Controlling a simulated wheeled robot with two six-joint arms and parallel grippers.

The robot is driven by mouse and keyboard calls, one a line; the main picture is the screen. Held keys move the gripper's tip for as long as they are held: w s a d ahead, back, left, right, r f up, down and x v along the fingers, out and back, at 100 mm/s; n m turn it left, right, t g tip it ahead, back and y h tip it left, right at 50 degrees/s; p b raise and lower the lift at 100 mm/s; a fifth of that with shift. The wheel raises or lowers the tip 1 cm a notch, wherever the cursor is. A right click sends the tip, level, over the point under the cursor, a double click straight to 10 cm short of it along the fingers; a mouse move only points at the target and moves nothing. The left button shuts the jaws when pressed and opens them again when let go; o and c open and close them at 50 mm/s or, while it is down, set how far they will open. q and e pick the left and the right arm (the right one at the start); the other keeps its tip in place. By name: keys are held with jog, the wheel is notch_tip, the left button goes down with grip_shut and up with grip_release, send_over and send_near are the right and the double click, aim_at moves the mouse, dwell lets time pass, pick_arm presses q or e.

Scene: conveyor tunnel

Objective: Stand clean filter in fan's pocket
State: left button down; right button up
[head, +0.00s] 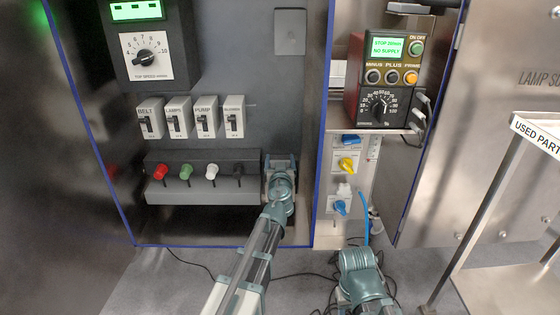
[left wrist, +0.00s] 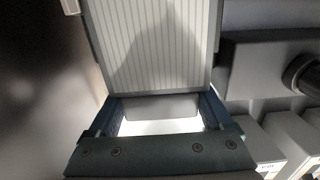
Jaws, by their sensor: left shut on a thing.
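A white pleated filter (left wrist: 155,45) fills the top middle of the left wrist view, with dark strips along both its sides. My left gripper (left wrist: 158,108) is shut on the filter's near end, one finger on each side. Whether the dark strips are the filter's own frame or the walls of the fan's pocket, I cannot tell. In the head view my left gripper (head: 280,165) is at the right end of the grey knob ledge, inside the cabinet. The filter is hidden there behind my wrist. I cannot make out the fan or its pocket.
A dark box with a round black part (left wrist: 300,75) is close on the right of the filter. The grey ledge (head: 200,190) carries several coloured knobs, below breaker switches (head: 177,122). A dosing box (head: 383,85) stands right of the cabinet. A used-parts cart (head: 495,200) is far right.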

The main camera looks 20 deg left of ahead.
pick_arm(q)
jog(key=shift+s+f, duration=0.1)
jog(key=shift+f, duration=0.05)
dwell(0.6)
grip_release()
jog(key=shift+b, duration=0.3)
jog(key=shift+s, duration=0.2)
